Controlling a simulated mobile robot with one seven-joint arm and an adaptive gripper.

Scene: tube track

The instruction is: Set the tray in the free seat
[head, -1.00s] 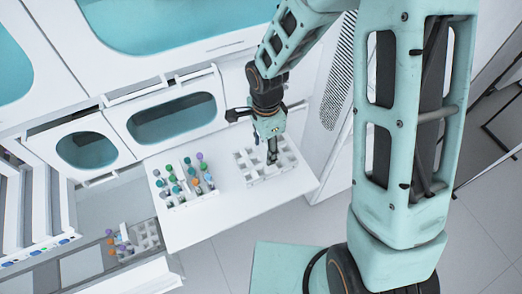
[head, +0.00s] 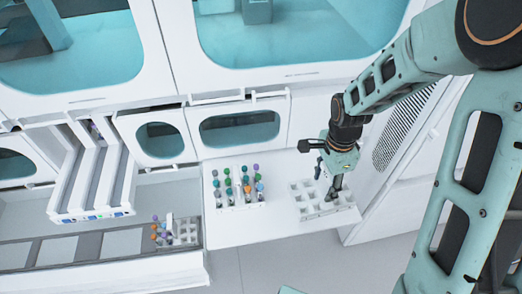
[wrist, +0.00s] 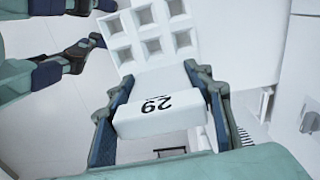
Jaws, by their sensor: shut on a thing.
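An empty white tray (head: 308,197) with a grid of square pockets is at the right part of a white shelf in the head view. My gripper (head: 334,190) points down at its right end. The tray's pockets (wrist: 140,32) stretch away beyond the block. I cannot tell whether the tray touches the shelf or hangs just above it.
A second tray (head: 240,205) with several colour-capped tubes stands to the left on the shelf (head: 270,226). At lower left a track (head: 75,248) has flat light panels, with a partly filled tray (head: 184,238) at its right end. White cabinets with teal windows stand behind.

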